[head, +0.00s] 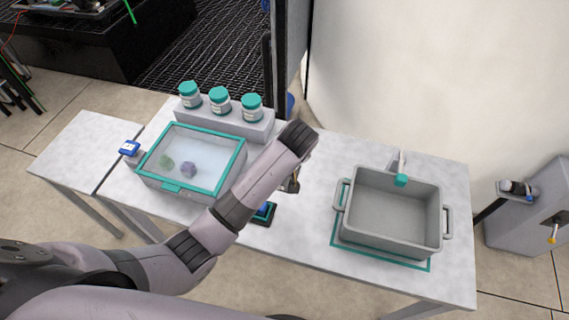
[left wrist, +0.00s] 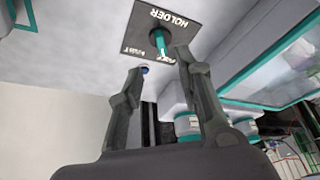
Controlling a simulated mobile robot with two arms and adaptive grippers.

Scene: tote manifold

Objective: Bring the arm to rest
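My left arm comes in from the left in the head view, reaching over the table beside the teal-rimmed bin. My left gripper (head: 292,183) is mostly hidden behind its own wrist there. In the left wrist view my left gripper (left wrist: 158,62) has its two fingers apart, with nothing seen held between them. A dark plate marked HOLDER (left wrist: 148,22) with a teal upright piece (left wrist: 161,46) lies beyond the fingertips. The holder (head: 262,213) also shows in the head view, below my wrist and partly covered. My right gripper is in neither view.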

